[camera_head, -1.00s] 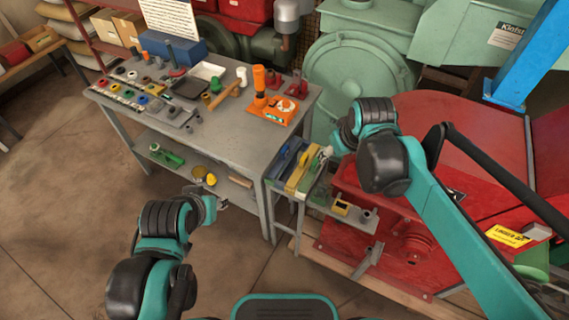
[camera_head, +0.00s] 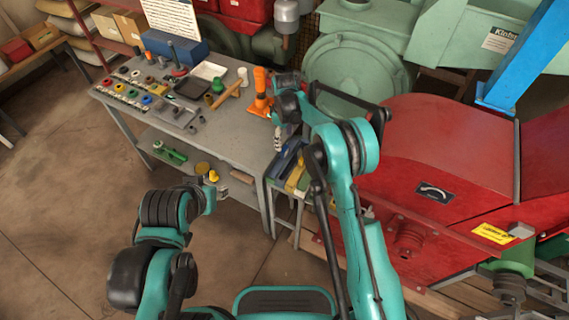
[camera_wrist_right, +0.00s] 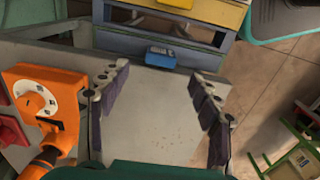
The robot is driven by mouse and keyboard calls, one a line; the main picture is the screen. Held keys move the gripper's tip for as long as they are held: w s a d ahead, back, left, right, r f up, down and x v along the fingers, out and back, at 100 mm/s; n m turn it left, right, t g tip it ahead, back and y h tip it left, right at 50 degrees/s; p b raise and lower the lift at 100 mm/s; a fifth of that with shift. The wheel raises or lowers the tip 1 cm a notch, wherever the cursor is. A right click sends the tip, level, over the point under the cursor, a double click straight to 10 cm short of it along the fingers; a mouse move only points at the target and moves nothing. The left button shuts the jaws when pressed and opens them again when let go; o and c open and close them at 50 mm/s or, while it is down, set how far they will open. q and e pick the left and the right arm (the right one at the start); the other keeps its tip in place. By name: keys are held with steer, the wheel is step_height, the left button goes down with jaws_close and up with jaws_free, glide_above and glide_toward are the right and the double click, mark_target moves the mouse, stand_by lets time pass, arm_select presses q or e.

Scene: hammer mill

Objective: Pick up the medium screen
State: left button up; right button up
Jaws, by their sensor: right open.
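A rack of screens stands against the right end of the workbench. It holds a blue-grey screen (camera_head: 284,160) and a yellow screen (camera_head: 296,176), partly behind my right arm. I cannot tell which is the medium one. In the right wrist view the blue-grey screen (camera_wrist_right: 185,54) has a blue tab (camera_wrist_right: 160,55), and the yellow screen (camera_wrist_right: 205,12) lies beyond it. My right gripper (camera_wrist_right: 160,100) is open and empty above the bench top, its fingers apart from the screens. In the head view it (camera_head: 279,140) is small. My left gripper (camera_head: 209,198) is low in front of the bench; its fingers are unclear.
The grey bench (camera_head: 225,125) carries an orange tool (camera_head: 260,90), a mallet (camera_head: 230,95) and several small parts at the left. The orange device (camera_wrist_right: 45,100) is close beside the right fingers. A red machine (camera_head: 440,160) stands to the right.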

mark_target(284, 149)
step_height(284, 149, down, 8)
steer(key=b, duration=0.3)
steer(key=shift+d, duration=0.1)
steer(key=shift+s+r, duration=0.1)
steer(key=shift+r, duration=0.05)
steer(key=c, duration=1.4)
